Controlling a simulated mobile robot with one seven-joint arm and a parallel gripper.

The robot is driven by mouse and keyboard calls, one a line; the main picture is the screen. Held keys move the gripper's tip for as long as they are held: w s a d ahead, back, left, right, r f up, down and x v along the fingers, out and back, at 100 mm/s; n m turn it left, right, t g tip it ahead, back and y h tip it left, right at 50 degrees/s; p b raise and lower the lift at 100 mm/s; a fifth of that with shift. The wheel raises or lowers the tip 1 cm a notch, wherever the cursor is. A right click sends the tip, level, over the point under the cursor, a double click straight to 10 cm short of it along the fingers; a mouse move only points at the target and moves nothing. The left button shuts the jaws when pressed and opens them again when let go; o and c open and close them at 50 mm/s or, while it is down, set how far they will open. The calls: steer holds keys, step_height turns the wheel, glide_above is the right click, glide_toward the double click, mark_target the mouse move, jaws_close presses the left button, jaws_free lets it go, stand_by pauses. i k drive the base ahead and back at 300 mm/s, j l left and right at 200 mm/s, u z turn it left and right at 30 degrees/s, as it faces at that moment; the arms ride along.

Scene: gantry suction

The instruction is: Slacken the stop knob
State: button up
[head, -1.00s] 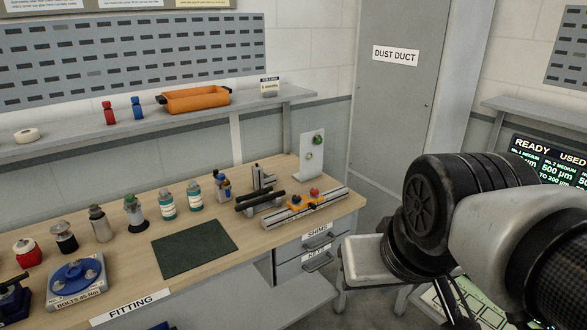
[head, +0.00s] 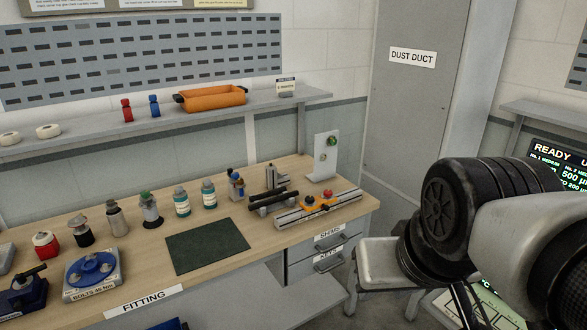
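A grey slotted rail (head: 290,219) lies near the right end of the wooden bench. An orange stop piece (head: 317,207) sits on it, with a small red knob (head: 328,195) on top. This looks like the stop with its knob, but it is too small to tell how tight it is. Part of my arm, black and grey, fills the right side of the head view, to the right of the bench and well apart from the rail. My gripper's fingers do not show.
Behind the rail stand black bars (head: 273,199) and an upright white plate (head: 326,158) with a green button. A dark green mat (head: 207,246) lies left of the rail. Several bottles (head: 182,202) line the bench. A white stool (head: 383,262) stands beside the drawers.

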mark_target(309, 199)
steer(key=i+j+z, duration=0.35)
steer(key=i, duration=0.3)
steer(key=i+j+z, duration=0.4)
steer(key=i+j, duration=0.2)
